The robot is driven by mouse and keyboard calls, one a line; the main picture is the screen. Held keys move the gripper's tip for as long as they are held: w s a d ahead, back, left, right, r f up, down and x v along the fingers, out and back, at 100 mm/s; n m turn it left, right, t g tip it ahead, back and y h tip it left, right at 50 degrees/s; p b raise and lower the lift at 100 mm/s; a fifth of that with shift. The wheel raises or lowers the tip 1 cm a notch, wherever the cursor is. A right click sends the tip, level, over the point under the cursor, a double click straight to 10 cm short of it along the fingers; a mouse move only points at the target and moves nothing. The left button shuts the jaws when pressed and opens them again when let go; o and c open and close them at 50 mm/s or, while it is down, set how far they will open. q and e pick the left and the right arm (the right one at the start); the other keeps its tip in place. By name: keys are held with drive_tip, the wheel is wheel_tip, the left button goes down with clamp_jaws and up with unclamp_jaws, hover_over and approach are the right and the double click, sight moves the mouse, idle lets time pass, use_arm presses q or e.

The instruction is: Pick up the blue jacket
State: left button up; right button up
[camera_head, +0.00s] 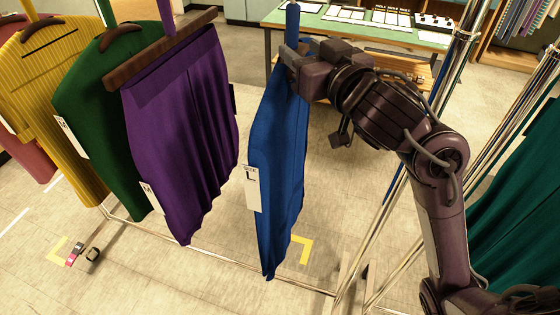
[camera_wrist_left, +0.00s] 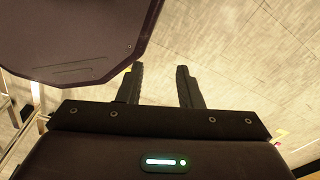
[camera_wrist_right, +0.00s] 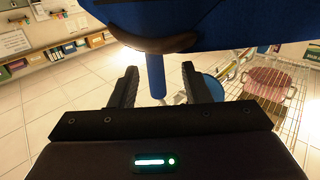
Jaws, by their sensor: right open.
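The blue jacket (camera_head: 277,160) hangs in the middle of the head view, with a white tag (camera_head: 252,188) at its left edge. My right gripper (camera_head: 290,62) is at its top and partly covers it. In the right wrist view the open right fingers (camera_wrist_right: 166,88) have a blue upright stem (camera_wrist_right: 156,75) between them, with a visible gap on each side. A brown hanger (camera_wrist_right: 152,42) and the jacket's blue cloth (camera_wrist_right: 240,22) are just beyond. My left gripper (camera_wrist_left: 160,85) is open and empty over pale floor in the left wrist view; the head view does not show it.
Purple (camera_head: 185,130), green (camera_head: 105,130) and yellow (camera_head: 50,100) garments hang left of the blue one. Metal rack poles (camera_head: 455,60) and a dark green garment (camera_head: 520,190) stand at the right. A green-topped table (camera_head: 345,28) is behind.

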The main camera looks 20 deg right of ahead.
sight(295, 38)
drive_tip(key=shift+w+a, duration=0.15)
drive_tip(key=shift+w, duration=0.35)
drive_tip(key=shift+r, duration=0.2)
drive_tip(key=shift+w+d+r, duration=0.2)
drive_tip(key=shift+w+r, duration=0.05)
drive_tip(key=shift+w, duration=0.15)
drive_tip(key=w, duration=0.4)
drive_tip(key=shift+w+a+f, duration=0.1)
drive_tip(key=shift+a+f, duration=0.15)
drive_tip(key=shift+f, duration=0.05)
drive_tip(key=shift+r, duration=0.1)
drive_tip(key=shift+c, duration=1)
drive_tip(key=c, duration=0.5)
drive_tip(key=shift+c, duration=1.1)
use_arm(q)
drive_tip(key=shift+s+d, duration=0.15)
drive_tip(key=shift+s, duration=0.4)
use_arm(e)
clamp_jaws()
